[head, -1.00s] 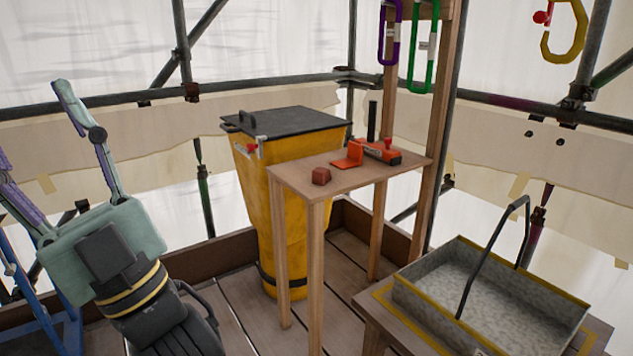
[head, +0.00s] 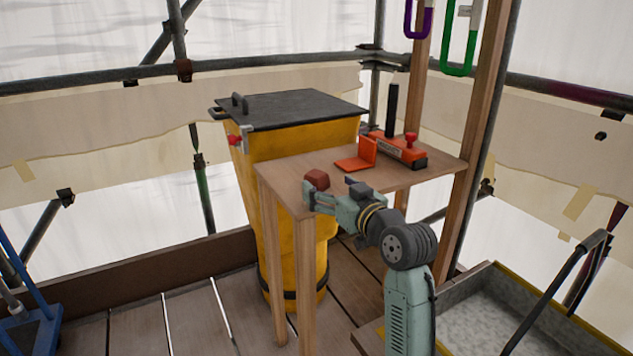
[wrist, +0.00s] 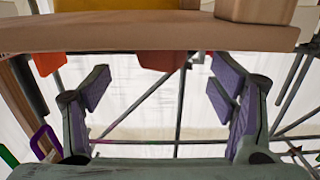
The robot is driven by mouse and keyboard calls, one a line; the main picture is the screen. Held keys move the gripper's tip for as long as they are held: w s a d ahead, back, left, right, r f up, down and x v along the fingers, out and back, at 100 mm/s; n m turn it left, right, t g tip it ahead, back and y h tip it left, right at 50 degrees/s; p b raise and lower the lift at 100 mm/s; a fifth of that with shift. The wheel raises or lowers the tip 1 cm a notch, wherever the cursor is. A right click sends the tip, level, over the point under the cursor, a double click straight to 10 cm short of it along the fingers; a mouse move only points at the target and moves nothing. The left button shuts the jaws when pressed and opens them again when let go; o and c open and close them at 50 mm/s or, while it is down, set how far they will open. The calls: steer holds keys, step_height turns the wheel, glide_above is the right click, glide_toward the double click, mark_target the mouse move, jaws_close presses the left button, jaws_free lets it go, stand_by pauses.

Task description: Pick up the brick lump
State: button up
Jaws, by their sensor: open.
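The brick lump (head: 317,179) is a small, dull red block on the near left corner of the small wooden table (head: 285,168). My gripper (head: 327,193) is at the near edge of the table, close beside the lump and in front of it. In the wrist view the scene is upside down, and the lump (wrist: 163,60) shows beyond the table edge, between the two spread purple-padded fingers (wrist: 160,85). The jaws are open and empty. Whether a finger touches the lump is hard to tell.
An orange angled piece (head: 360,158) and an orange tool with a red knob (head: 402,148) stand farther back on the table. A yellow bin with a black lid (head: 295,106) stands behind it. A grey tray (head: 490,300) is at the lower right.

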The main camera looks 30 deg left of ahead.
mark_target(321, 180)
steer(key=shift+p+x, duration=0.35)
steer(key=shift+x, duration=2.6)
steer(key=shift+s+r, duration=0.1)
steer(key=shift+r, duration=0.1)
steer(key=shift+c, duration=0.5)
steer(key=c, duration=1.4)
